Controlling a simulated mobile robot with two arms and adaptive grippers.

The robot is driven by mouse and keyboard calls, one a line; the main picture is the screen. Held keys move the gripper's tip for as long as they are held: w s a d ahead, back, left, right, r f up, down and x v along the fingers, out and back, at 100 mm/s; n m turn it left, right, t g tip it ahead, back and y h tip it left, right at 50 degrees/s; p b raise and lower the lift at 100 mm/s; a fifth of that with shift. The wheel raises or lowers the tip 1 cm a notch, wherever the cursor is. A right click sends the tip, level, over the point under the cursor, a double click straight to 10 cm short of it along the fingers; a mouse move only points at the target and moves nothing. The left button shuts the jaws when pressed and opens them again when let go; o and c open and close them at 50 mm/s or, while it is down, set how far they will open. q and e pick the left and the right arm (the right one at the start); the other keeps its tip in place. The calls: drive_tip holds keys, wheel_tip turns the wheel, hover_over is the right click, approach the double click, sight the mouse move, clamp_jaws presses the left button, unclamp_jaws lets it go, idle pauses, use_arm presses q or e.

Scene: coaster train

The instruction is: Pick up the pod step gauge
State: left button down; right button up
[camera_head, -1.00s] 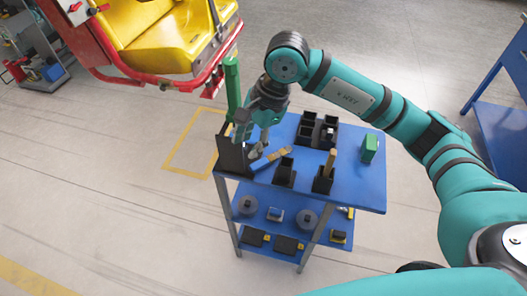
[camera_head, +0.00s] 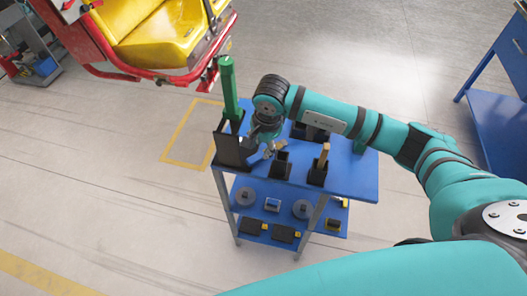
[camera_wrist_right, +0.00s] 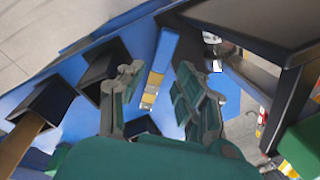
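A bar with a blue handle and a stepped tan end, which looks like the pod step gauge (camera_wrist_right: 160,57), lies on the blue top of the cart. In the right wrist view it lies between the two spread fingers of my right gripper (camera_wrist_right: 160,98), with a gap on each side. In the head view my right gripper (camera_head: 266,146) is low over the cart top beside the tall black holder, and it hides most of the bar. I cannot tell its exact height above the bar. My left gripper is not in view.
Black bins (camera_head: 281,164) and (camera_head: 317,172) stand to the right, one holding a wooden piece. A yellow seat (camera_head: 165,35) is at the back left.

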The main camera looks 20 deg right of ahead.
sight(259, 156)
drive_tip(key=shift+a+f+p, duration=0.1)
drive_tip(key=shift+f+p, duration=0.25)
drive_tip(key=shift+f, duration=0.1)
drive_tip(key=f, duration=0.1)
drive_tip(key=f+p, duration=0.1)
drive_tip(key=f, duration=0.1)
drive_tip(key=shift+w+a+f, duration=0.2)
drive_tip(key=shift+w+f, duration=0.05)
drive_tip(key=shift+w, duration=0.1)
drive_tip(key=shift+f, duration=0.3)
drive_tip(key=shift+c, duration=0.4)
clamp_jaws()
